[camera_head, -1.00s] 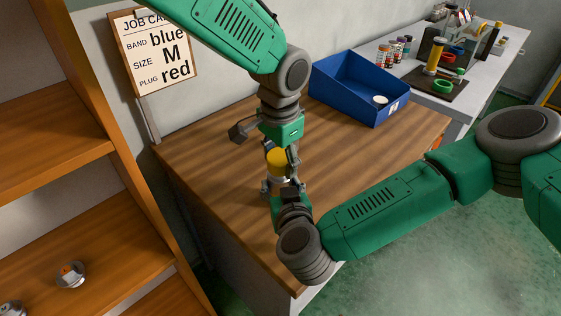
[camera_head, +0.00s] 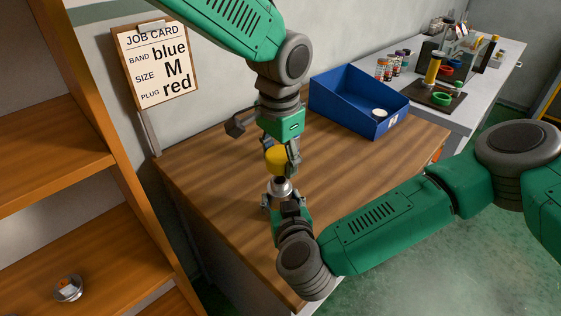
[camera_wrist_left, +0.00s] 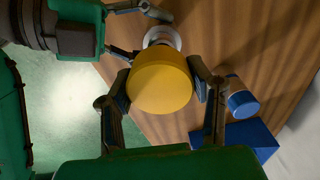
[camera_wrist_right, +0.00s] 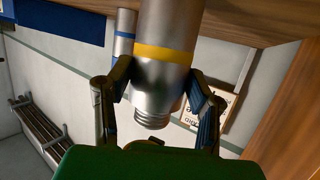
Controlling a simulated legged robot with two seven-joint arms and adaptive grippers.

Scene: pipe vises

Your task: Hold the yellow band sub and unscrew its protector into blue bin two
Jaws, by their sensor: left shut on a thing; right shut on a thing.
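The yellow protector (camera_head: 277,160) is a round cap held in my left gripper (camera_head: 282,157), which is shut on it. The cap fills the middle of the left wrist view (camera_wrist_left: 160,82). My right gripper (camera_head: 284,198) is shut on the silver sub (camera_head: 280,186) below. The sub's top shows under the cap in the head view, and the two look apart. The blue bin (camera_head: 345,98) stands behind on the table; its label is too small to read.
A white round piece (camera_head: 379,114) lies in the bin. A blue-banded cylinder (camera_wrist_left: 241,102) stands near the cap in the left wrist view. The wooden table (camera_head: 350,165) is mostly clear. A shelf (camera_head: 60,170) stands at left and a cluttered grey bench (camera_head: 470,90) at back right.

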